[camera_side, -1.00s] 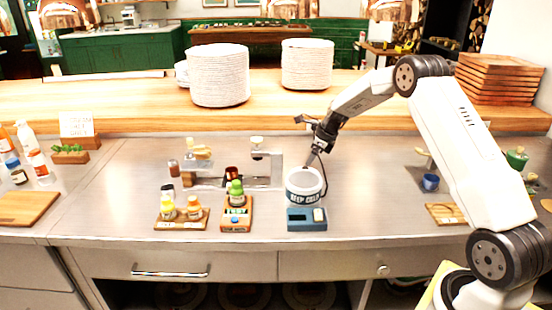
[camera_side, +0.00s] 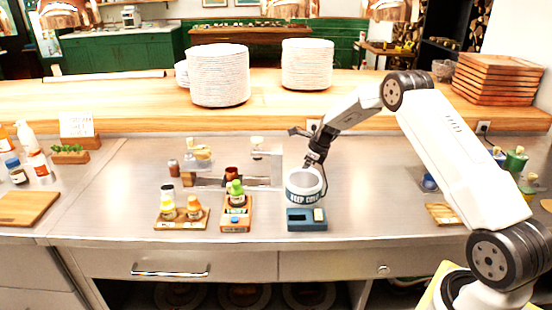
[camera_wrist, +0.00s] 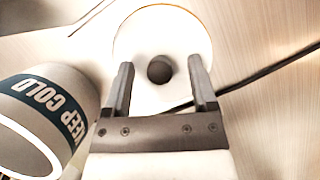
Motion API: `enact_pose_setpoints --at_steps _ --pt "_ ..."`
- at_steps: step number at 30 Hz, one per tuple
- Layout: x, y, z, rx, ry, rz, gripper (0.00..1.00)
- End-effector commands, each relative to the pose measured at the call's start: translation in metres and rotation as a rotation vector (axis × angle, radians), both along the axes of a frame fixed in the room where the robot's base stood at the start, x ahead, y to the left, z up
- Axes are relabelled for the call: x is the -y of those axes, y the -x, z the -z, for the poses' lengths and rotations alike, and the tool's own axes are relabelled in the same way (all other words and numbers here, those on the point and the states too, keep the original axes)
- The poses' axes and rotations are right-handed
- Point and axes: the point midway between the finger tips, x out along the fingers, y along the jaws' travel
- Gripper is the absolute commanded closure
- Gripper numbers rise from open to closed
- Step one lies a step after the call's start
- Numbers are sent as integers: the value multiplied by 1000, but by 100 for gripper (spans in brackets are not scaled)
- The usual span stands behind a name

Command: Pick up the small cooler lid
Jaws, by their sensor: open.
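The small cooler lid (camera_wrist: 137,40) is a white disc with a dark round knob in its middle, seen from above in the wrist view. My gripper (camera_wrist: 159,66) is open, with one finger on each side of the knob and nothing gripped. Whether the fingers touch the lid cannot be told. The cooler (camera_wrist: 50,105), a white tub with a dark "KEEP COLD" band, is beside the lid at the left. In the side view, my gripper (camera_side: 316,165) points down just behind the open-topped cooler (camera_side: 304,195). The lid is not clearly visible there.
A blue device (camera_side: 307,224) is at the cooler's base. An orange tray (camera_side: 236,222) and a wooden board (camera_side: 181,223) with small bottles lie to the left. A dark cable (camera_wrist: 270,70) runs beside the lid.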

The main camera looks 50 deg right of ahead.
Motion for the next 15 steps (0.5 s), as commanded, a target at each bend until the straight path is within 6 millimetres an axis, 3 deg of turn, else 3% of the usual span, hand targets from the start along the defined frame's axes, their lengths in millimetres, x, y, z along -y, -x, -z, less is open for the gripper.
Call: enact_pose_setpoints --at_steps 2,3,9,10,15 --pt "0 0 0 0 0 0 26" --pt "0 0 0 0 0 0 32" --pt "0 0 0 0 0 0 96" --pt "0 0 0 0 0 0 100" --pt "0 0 0 0 0 0 100"
